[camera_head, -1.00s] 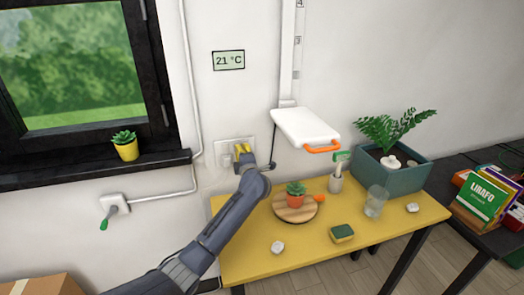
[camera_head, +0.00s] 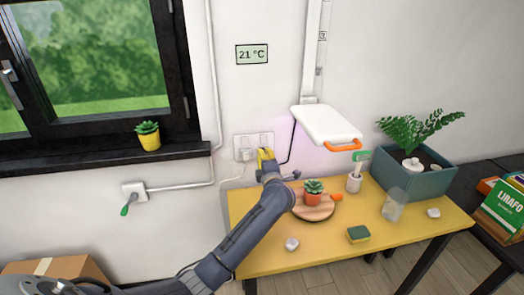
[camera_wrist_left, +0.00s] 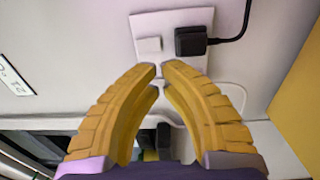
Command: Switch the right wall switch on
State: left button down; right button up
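A white wall plate (camera_head: 253,140) with two switches and two sockets is on the wall above the table's left end. The right switch (camera_head: 265,139) is just above my left gripper (camera_head: 264,154). In the left wrist view, turned on its side, the right switch (camera_wrist_left: 150,45) sits beside a black plug (camera_wrist_left: 190,41) with a black cable. My left gripper (camera_wrist_left: 159,70) is shut and empty, its fingertips in front of the plate. I cannot tell whether they touch it. They partly cover the plate's left half. My right gripper is not in view.
A white lamp (camera_head: 327,123) with an orange handle hangs right of the plate. The yellow table (camera_head: 280,258) holds a cactus (camera_head: 313,190) on a round board, a sponge (camera_head: 358,234), a glass (camera_head: 394,205) and a planter (camera_head: 430,180). A thermometer display (camera_head: 251,54) is above.

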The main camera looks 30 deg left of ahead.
pick_arm(q)
jog(key=shift+s+d, duration=0.4)
jog(key=shift+s, duration=0.15)
